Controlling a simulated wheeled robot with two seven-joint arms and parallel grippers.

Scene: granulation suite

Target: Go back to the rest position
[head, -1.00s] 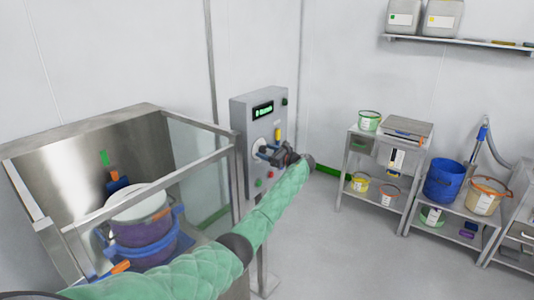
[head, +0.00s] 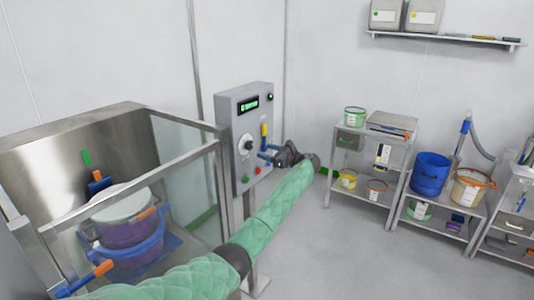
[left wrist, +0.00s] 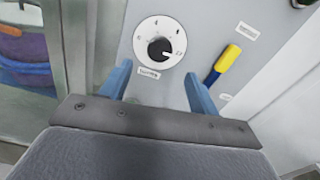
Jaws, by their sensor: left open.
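My left arm, in a green quilted sleeve, reaches from the bottom left of the head view. My left gripper (head: 266,154) is in front of the grey control panel (head: 236,106), apart from it. In the left wrist view its two blue fingers (left wrist: 158,85) are spread with nothing between them. The panel's round white dial with a black knob (left wrist: 158,46) shows beyond the fingertips. A yellow-handled lever (left wrist: 224,62) is to the right of the dial. My right gripper is in neither view.
A steel enclosure with clear panels (head: 110,213) stands at left, holding a blue tub with a white-topped vessel (head: 128,208). Steel shelves (head: 365,150) with pails and a blue bucket (head: 430,174) stand at right. The floor (head: 350,245) between is clear.

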